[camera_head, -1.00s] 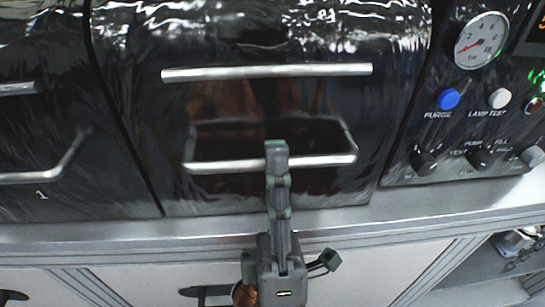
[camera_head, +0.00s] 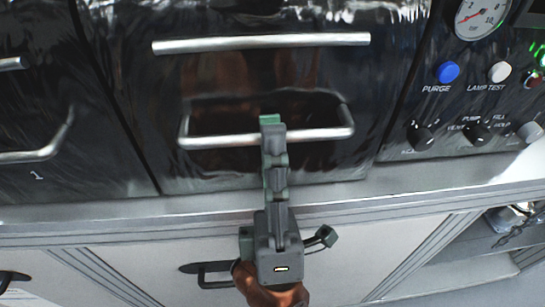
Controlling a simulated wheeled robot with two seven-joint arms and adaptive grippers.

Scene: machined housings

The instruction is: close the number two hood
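My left gripper is out of view.
The control panel (camera_head: 450,110) has a gauge, buttons and knobs at the right. A grey ledge (camera_head: 120,215) runs below the hoods, above white cabinet doors with dark handles.

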